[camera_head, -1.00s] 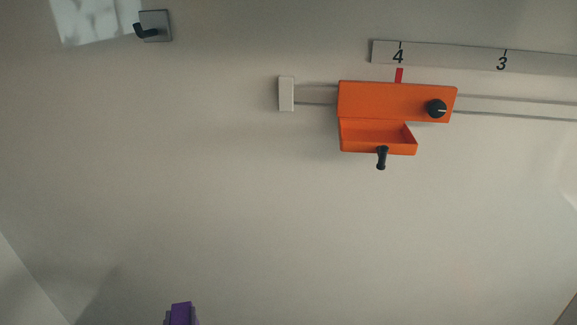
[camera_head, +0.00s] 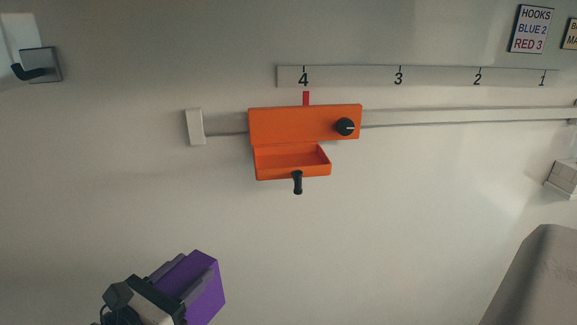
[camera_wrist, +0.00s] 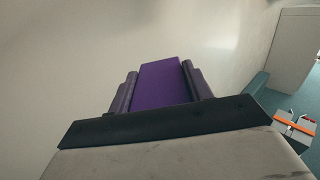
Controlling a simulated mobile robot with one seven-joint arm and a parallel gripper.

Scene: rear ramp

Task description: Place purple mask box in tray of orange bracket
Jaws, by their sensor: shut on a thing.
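The purple mask box (camera_head: 206,285) is at the lower left of the head view, in my gripper (camera_head: 178,283). In the wrist view the purple box (camera_wrist: 160,84) sits between the two dark fingers of my gripper (camera_wrist: 160,88). The orange bracket (camera_head: 290,123) is on a wall rail, its red pointer under the number 4. Its open tray (camera_head: 322,171) hangs below and looks empty, with a black handle (camera_head: 298,183) in front. The box is below and left of the tray, apart from it.
A number scale (camera_head: 440,76) runs above the rail (camera_head: 460,119). A grey hook plate (camera_head: 43,64) is at the upper left, and a hooks sign (camera_head: 532,29) at the upper right. A grey rounded shape (camera_head: 540,280) fills the lower right. The wall below the tray is clear.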

